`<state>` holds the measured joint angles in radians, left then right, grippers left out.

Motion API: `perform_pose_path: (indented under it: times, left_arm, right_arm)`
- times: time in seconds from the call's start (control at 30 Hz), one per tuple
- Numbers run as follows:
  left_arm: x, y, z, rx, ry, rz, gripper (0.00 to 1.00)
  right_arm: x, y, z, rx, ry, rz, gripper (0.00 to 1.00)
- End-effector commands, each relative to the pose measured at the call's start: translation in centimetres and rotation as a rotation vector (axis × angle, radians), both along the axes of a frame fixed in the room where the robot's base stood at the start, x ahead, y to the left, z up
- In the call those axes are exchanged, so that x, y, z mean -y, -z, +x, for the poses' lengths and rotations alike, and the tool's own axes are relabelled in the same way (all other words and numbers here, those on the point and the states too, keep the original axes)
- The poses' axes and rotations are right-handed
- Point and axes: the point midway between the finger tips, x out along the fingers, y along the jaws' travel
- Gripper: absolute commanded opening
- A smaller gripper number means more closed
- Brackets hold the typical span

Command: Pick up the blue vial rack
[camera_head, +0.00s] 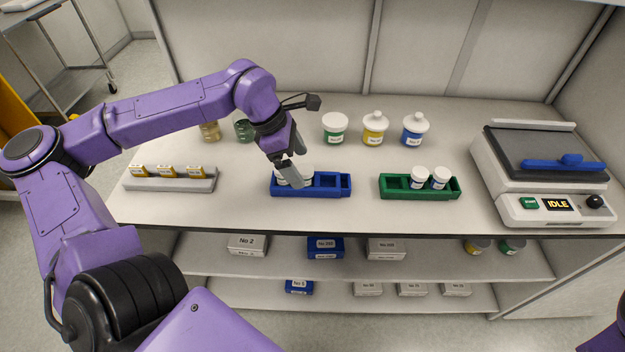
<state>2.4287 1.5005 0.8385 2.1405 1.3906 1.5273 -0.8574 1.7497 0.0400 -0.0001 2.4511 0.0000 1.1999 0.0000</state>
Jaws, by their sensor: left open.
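The blue vial rack (325,188) sits on the bench top near its front edge, at the middle of the view. White-capped vials (307,171) stand in its left part, and its right slots look empty. My left gripper (291,176) points down over the left part of the rack and is open. Its fingers partly hide the vials and the rack there. I cannot tell whether the fingers touch the rack. My right gripper is out of view; only a purple piece of my right arm shows at the lower right corner.
A green rack (418,195) with white-capped vials stands to the right, and a grey rack (168,184) to the left. Several jars (374,130) stand behind. A device reading IDLE (543,180) is at the far right. Boxes sit on shelves below. Bench between the racks is clear.

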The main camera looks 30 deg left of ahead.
Motion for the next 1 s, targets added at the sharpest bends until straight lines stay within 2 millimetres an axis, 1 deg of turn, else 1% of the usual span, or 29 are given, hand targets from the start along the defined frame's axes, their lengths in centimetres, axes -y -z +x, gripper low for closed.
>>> perform_pose_path:
  times: [0.13, 0.23, 0.33, 0.43, 0.6, 0.67, 0.7, 0.77, 0.8, 1.0]
  left_arm:
    - [0.5, 1.7, 0.3, -0.006, 0.001, 0.001, 0.94]
    - [1.0, 3.6, 0.7, -0.006, 0.003, 0.001, 0.94]
    - [1.6, 5.1, 1.1, -0.005, 0.003, 0.002, 0.94]
    - [1.8, 5.5, 1.3, -0.001, 0.003, 0.0, 0.94]
    - [1.8, 5.5, 1.3, 0.0, 0.003, 0.001, 0.94]
    - [1.8, 5.5, 1.3, 0.0, 0.003, 0.001, 0.74]
    - [1.8, 5.5, 1.3, 0.0, 0.003, 0.001, 0.61]
    - [1.8, 5.5, 1.3, 0.0, 0.003, 0.001, 0.42]
    - [1.8, 5.5, 1.3, 0.0, 0.003, 0.001, 0.28]
    - [1.8, 5.5, 1.3, 0.001, 0.003, 0.001, 0.28]
  right_arm:
    - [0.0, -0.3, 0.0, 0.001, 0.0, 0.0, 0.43]
    - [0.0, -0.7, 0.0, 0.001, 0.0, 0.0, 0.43]
    - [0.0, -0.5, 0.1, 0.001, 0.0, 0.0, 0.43]
    - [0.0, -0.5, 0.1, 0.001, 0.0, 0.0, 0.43]
    - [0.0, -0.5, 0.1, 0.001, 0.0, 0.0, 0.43]
    - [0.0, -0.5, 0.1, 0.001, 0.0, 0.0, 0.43]
    - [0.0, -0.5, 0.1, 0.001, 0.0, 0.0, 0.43]
    - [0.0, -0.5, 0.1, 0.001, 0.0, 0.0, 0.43]
    - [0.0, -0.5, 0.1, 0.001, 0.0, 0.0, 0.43]
    - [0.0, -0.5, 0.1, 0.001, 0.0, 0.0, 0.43]
